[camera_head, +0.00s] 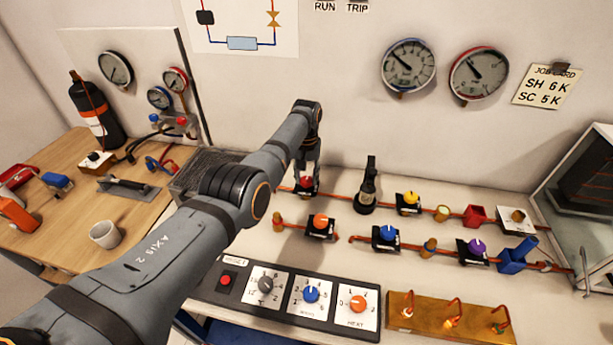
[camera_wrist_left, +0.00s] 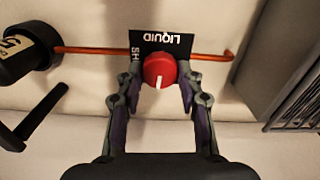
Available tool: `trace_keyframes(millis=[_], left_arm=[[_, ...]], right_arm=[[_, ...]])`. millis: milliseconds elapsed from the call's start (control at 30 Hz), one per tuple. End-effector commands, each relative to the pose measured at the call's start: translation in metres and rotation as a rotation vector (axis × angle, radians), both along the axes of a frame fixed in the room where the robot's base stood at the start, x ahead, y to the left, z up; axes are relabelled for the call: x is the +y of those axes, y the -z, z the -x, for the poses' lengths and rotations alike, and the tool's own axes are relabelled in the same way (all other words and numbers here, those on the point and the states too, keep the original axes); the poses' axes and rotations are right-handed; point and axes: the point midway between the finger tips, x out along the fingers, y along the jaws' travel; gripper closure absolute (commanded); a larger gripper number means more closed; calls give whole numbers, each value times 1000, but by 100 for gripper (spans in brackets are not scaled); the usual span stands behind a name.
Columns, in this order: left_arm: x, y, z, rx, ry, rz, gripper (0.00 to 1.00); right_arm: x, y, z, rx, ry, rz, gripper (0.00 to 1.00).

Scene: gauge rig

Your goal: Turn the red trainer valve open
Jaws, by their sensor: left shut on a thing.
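The red trainer valve is a round red knob (camera_wrist_left: 160,70) on a black plate, in the middle of the wrist view. The plate's upside-down lettering reads "LIQUID", with a second word partly hidden. The knob's white mark points down toward my palm in that view. An orange pipe runs out on both sides of the plate. My left gripper (camera_wrist_left: 160,84) is shut on the red knob, one finger on each side. In the head view the left gripper (camera_head: 307,172) points down over the red knob (camera_head: 306,182), partly hiding it.
Orange (camera_head: 320,221), blue (camera_head: 386,233), yellow (camera_head: 411,198) and purple (camera_head: 474,247) knobs sit on the bench near the red one. A black upright fitting (camera_head: 368,187) stands just right of it. A dial panel (camera_head: 292,300) lies in front.

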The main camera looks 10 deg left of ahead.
Motion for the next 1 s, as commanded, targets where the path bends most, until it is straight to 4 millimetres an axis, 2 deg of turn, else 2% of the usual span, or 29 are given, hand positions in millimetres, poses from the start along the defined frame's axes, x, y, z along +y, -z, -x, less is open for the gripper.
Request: trace_keyframes(millis=[300,733,767,900,1000], left_arm=[[0,-1,-1,-2,-79,0,95],[0,-1,-1,-3,-87,0,95],[0,-1,-1,-3,-87,0,62],[0,-1,-1,-2,-86,0,43],[0,0,0,-1,-86,0,40]], right_arm=[[0,0,0,0,0,0,54],[-3,0,0,0,-2,4,54],[-3,-1,0,1,-2,4,54],[-3,-1,0,1,-2,4,54],[-3,0,0,1,-2,4,54]])
